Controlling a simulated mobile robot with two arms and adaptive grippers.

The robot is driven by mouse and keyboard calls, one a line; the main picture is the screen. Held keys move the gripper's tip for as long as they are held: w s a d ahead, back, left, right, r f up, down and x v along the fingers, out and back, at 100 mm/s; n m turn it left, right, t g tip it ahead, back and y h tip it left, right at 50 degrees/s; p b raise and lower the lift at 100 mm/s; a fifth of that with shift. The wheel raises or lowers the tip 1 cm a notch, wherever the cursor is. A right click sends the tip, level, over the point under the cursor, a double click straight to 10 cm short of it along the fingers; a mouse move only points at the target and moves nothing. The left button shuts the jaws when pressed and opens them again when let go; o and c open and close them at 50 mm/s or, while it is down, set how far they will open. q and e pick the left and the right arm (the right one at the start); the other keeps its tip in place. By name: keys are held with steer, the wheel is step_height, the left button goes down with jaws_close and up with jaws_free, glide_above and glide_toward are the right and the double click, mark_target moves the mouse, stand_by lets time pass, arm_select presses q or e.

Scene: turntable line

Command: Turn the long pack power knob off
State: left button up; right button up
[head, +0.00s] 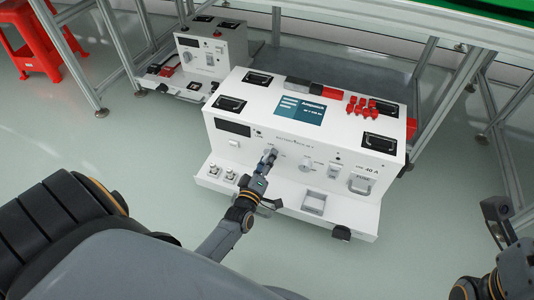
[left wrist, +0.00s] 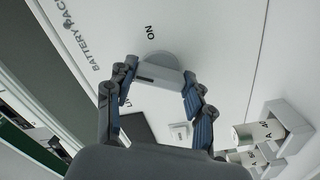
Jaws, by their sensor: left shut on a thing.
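The long white battery pack (head: 225,140) stands on the floor in the middle of the head view. My left gripper (head: 268,159) is at its front panel, left of a second round dial (head: 305,163). In the left wrist view its two fingers (left wrist: 160,80) close from both sides on the grey power knob (left wrist: 158,62). The letters ON show on the panel beside this knob. In the head view my gripper mostly hides the knob, and its exact pointing is hard to read. My right gripper (head: 496,210) shows only partly at the right edge, away from the pack.
A smaller white unit (head: 205,55) with its own knob stands behind on the left. Red pieces (head: 362,106) and black handles lie on the pack's top. A fuse handle (head: 361,184) juts from the front right. Metal frame legs (head: 490,110) and a red stool (head: 40,45) stand around.

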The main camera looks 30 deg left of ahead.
arm_select(q)
steer(key=n, duration=0.5)
steer(key=shift+a+n, duration=0.1)
steer(key=shift+n, duration=0.6)
steer(key=o, duration=1.2)
steer(key=shift+c, duration=0.2)
steer(key=shift+s, duration=0.1)
steer(key=v, duration=1.1)
steer(key=shift+s+d, duration=0.25)
steer(key=shift+s, duration=0.1)
